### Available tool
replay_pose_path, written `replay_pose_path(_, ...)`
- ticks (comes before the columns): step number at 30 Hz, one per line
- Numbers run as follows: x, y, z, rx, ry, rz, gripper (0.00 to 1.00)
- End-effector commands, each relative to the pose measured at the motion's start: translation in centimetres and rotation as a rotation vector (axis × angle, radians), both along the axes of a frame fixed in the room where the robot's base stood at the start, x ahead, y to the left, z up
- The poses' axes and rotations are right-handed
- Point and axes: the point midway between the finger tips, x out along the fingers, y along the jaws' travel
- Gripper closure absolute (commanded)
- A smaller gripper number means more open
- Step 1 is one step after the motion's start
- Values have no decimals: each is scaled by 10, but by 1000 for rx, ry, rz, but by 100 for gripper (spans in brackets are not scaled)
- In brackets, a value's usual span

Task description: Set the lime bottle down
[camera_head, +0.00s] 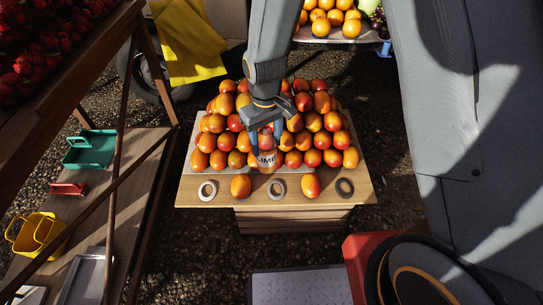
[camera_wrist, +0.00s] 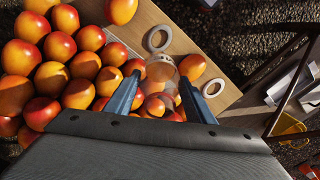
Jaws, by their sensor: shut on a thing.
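The lime bottle (camera_head: 266,160) is a small clear bottle with a "LIME" label, upright in the head view at the front of the mango pile. My gripper (camera_head: 266,146) is shut on it, with a blue finger on either side. In the wrist view the see-through bottle (camera_wrist: 161,71) sits between the fingertips (camera_wrist: 159,80). Its base is close above the wooden board (camera_head: 222,199), just behind the middle pale ring (camera_head: 276,187). I cannot tell whether the base touches anything.
The mango pile (camera_head: 325,140) rises behind and beside the bottle. Single mangoes (camera_head: 241,186) and (camera_head: 311,186) lie along the board's front, between a left pale ring (camera_head: 207,190), the middle ring and a dark ring (camera_head: 345,187). A shelf with a yellow basket (camera_head: 38,234) stands left.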

Motion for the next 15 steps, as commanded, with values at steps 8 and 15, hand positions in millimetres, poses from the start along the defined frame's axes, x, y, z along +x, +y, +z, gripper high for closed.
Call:
replay_pose_path(8, -1, 0, -45, -1, 2, -1, 89)
replay_pose_path(15, 0, 0, -61, -1, 2, -1, 89)
